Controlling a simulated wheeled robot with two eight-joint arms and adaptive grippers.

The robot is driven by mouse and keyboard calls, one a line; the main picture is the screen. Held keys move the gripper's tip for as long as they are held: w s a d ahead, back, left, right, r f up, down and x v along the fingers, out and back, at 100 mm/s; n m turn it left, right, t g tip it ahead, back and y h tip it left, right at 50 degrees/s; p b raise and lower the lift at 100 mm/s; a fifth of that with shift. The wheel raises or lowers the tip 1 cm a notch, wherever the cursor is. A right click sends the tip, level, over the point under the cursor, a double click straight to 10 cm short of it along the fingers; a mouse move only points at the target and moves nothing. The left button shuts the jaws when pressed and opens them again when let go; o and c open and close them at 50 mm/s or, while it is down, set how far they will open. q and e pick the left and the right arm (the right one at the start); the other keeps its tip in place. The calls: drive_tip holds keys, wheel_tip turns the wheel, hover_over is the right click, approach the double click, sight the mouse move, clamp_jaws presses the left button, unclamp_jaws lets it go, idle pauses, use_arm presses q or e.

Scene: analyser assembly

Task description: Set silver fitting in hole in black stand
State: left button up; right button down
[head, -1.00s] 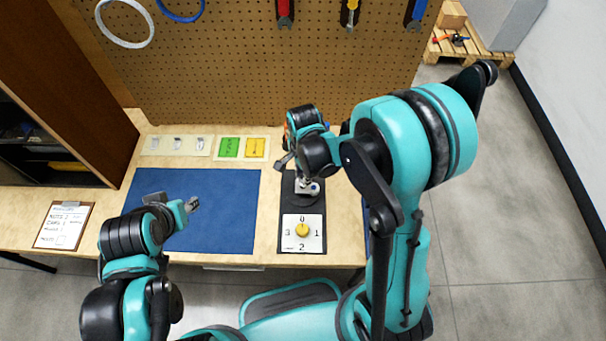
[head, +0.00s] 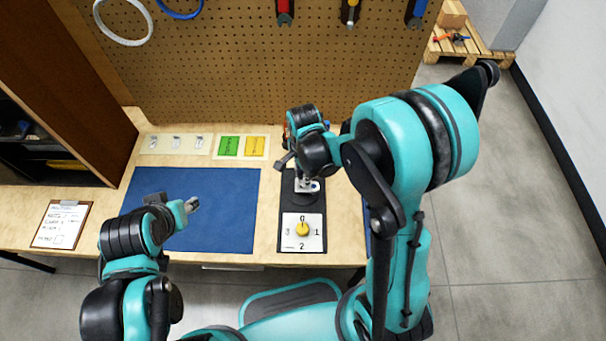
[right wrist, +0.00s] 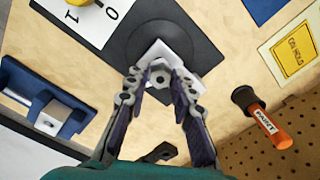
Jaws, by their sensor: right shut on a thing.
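The silver fitting (right wrist: 161,72) is between the fingertips of my right gripper (right wrist: 160,86), which is shut on it. In the right wrist view the fitting lies over the round part of the black stand (right wrist: 205,47). Its lower end and the stand's hole are hidden, so I cannot tell whether it is in the hole. In the head view my right gripper (head: 304,183) is at the stand (head: 287,206), behind the dial plate. My left gripper (head: 190,205) is over the left part of the blue mat, away from the stand; its opening is unclear.
A white dial plate (head: 290,243) with a yellow knob is in front of the round part. The blue mat (head: 225,210) is mostly clear. Green and yellow cards (head: 230,146) lie behind. An orange-handled tool (right wrist: 268,124) and a blue holder (right wrist: 40,92) are near the right gripper.

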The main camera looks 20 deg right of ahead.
drive_tip(key=shift+f, duration=0.15)
drive_tip(key=shift+f+b, duration=0.3)
drive_tip(key=shift+b, duration=0.15)
drive_tip(key=shift+f+b, duration=0.35)
drive_tip(key=shift+b, duration=0.25)
idle(1.5)
drive_tip(key=c, duration=0.6)
unclamp_jaws()
drive_tip(key=shift+c, duration=0.2)
drive_tip(key=shift+r+p, duration=2.65)
drive_tip(key=shift+r, duration=0.9)
